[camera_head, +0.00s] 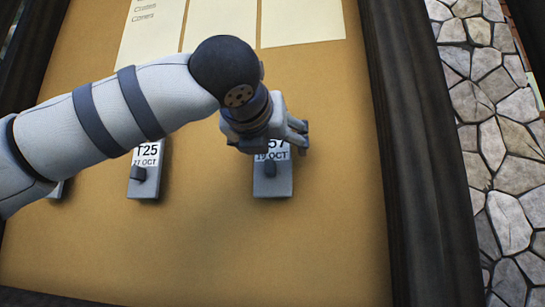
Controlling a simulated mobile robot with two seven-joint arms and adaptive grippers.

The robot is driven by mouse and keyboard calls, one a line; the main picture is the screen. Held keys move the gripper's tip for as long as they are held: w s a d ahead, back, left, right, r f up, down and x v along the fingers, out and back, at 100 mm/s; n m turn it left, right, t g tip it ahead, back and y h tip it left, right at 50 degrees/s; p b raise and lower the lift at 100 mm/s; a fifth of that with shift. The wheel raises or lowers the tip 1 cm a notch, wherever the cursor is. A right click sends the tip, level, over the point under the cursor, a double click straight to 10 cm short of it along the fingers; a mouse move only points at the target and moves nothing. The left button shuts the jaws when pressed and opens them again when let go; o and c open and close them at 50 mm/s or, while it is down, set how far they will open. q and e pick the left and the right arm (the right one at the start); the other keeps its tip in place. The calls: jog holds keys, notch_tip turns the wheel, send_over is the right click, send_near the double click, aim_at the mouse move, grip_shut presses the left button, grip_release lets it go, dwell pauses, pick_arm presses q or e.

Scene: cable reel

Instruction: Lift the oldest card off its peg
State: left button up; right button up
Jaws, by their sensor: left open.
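A white card (278,149) reading "57" and "19 OCT", though the first digit is hard to read, hangs at a grey peg block (272,182) on the right of the board. A second card (146,154) reading "T25" and "27 OCT" hangs at another block to its left. My left gripper (303,132) is at the upper part of the right card and covers its top. It is open; whether it touches the card cannot be told. A third block (57,190) shows at far left, mostly hidden behind my left arm. My right gripper is not in view.
The tan board (200,255) has a dark frame (425,200) on its right. Cream sheets (300,20) are on its upper part, one with writing. The board below the cards is clear. A stone wall (500,150) lies beyond the frame.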

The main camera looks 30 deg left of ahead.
pick_arm(q)
jog(key=shift+w+a, duration=0.1)
jog(key=shift+w, duration=0.55)
jog(key=shift+s, duration=0.1)
jog(key=c, duration=1.3)
jog(key=shift+r, duration=0.1)
